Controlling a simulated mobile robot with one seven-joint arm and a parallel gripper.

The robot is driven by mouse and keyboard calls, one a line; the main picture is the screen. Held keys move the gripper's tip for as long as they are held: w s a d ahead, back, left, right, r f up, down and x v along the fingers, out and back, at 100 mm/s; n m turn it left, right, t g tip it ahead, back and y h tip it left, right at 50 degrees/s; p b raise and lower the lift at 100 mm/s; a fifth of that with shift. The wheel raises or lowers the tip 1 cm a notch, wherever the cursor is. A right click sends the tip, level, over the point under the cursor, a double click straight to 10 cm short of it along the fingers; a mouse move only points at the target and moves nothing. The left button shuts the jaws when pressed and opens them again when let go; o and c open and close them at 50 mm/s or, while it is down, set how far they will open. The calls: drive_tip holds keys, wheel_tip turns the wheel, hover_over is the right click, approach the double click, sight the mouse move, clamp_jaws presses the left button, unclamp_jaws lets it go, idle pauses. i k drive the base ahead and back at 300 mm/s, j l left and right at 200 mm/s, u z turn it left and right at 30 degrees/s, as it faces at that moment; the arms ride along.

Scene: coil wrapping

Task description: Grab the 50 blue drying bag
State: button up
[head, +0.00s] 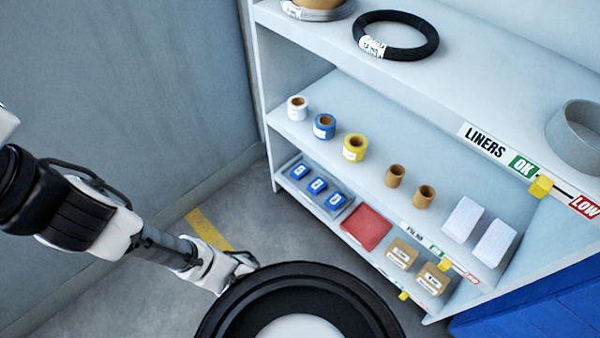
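Three blue bags with white labels lie in a row in a shallow grey tray (294,184) on the lower shelf, at its left end in the head view: a left bag (299,171), a middle bag (317,186) and a right bag (335,201). The print on their labels is too small to read, so I cannot tell which says 50. My gripper (246,264) is low over the floor, left of the shelf and below the tray in the picture, apart from the bags. Its fingers are small and partly hidden, and I cannot tell whether they are open.
A red flat thing (366,228) lies right of the tray, then small brown boxes (402,253). The shelf above holds tape rolls (324,126), brown rolls (396,176) and white blocks (462,219). A black coil (395,36) lies on top. Floor (262,225) before the shelf's left end is clear.

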sight(301, 170)
drive_tip(key=i+j+z, duration=0.15)
drive_tip(key=j, duration=0.2)
drive_tip(key=i+j+z, duration=0.15)
drive_tip(key=j, duration=0.25)
drive_tip(key=i, duration=0.55)
